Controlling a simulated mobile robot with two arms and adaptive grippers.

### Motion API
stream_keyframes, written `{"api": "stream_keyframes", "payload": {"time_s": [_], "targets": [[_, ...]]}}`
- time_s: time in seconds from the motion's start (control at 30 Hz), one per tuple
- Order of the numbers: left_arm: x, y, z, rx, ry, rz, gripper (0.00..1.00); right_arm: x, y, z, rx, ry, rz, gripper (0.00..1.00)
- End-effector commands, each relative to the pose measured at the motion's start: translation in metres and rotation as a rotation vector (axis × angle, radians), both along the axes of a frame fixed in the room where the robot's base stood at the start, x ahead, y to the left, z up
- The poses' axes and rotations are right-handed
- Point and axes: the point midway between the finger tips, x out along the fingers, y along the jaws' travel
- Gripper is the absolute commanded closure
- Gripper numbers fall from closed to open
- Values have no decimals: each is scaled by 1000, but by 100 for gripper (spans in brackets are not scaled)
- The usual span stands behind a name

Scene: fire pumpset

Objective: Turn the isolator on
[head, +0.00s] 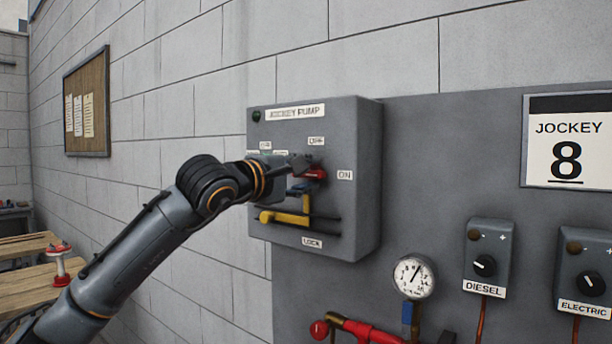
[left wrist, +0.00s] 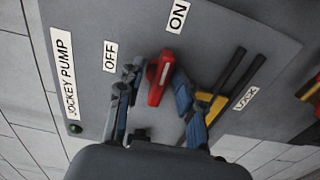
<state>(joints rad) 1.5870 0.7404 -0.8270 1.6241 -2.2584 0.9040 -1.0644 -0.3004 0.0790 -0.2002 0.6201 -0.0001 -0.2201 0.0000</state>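The grey JOCKEY PUMP isolator box (head: 360,130) is mounted on the wall panel. Its red handle (head: 312,174) lies roughly sideways and points toward the ON label (head: 344,175); the OFF label (head: 316,141) is above it. My left gripper (head: 300,170) is in front of the handle and hides part of it. In the left wrist view, the red handle (left wrist: 159,78) sits between the two fingers of my left gripper (left wrist: 155,88). The fingers are apart, with small gaps showing beside the handle. My right gripper is not in view.
A yellow lock lever (head: 283,218) sits just below the handle, close to my left gripper. A gauge (head: 413,277), red pipework (head: 365,329) and the DIESEL switch box (head: 487,255) are lower right. A wooden bench (head: 25,285) stands at left.

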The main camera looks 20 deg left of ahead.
Motion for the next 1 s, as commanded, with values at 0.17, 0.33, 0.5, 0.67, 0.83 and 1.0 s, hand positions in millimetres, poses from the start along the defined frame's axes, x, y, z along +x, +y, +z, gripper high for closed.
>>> {"api": "stream_keyframes", "payload": {"time_s": [0.17,0.33,0.5,0.67,0.83,1.0], "targets": [[0,-1,-2,0,4,-1,63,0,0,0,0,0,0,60],[0,-1,-2,-1,4,-2,63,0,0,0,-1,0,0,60],[-9,4,-2,-1,4,-1,63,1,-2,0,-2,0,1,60],[-37,15,-2,1,3,1,63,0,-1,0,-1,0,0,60],[-72,27,-2,1,3,1,63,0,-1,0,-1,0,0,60],[-98,36,-3,0,4,0,63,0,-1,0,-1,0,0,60]]}}
